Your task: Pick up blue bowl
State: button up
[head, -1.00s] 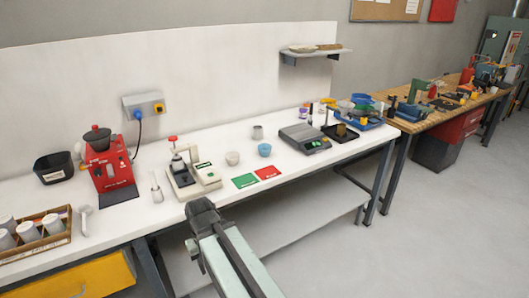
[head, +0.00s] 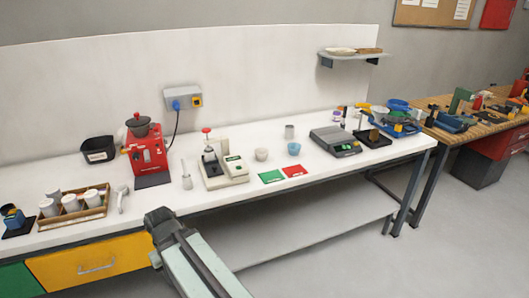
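A small light-blue bowl (head: 294,149) stands upright on the white bench (head: 330,168), to the right of a small pale bowl (head: 261,154) and just behind a red card. A darker blue rounded thing (head: 397,104) shows in the cluster at the bench's far right; it is too small to tell if it is a bowl. My gripper (head: 157,218) is in front of the bench's front edge, well to the left of the light-blue bowl and apart from it. Its fingers are seen from behind, and their opening is unclear.
A white device (head: 222,172), a green card (head: 271,177) and a red card (head: 295,171) lie around the bowls. A scale (head: 335,142) stands to the right. A red machine (head: 146,155) and a wooden rack (head: 73,208) are on the left. The floor in front is clear.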

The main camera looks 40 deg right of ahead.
aim_at(294, 150)
jog(key=u, duration=2.35)
jog(key=k, duration=2.5)
jog(key=z, duration=1.3)
jog(key=i, duration=1)
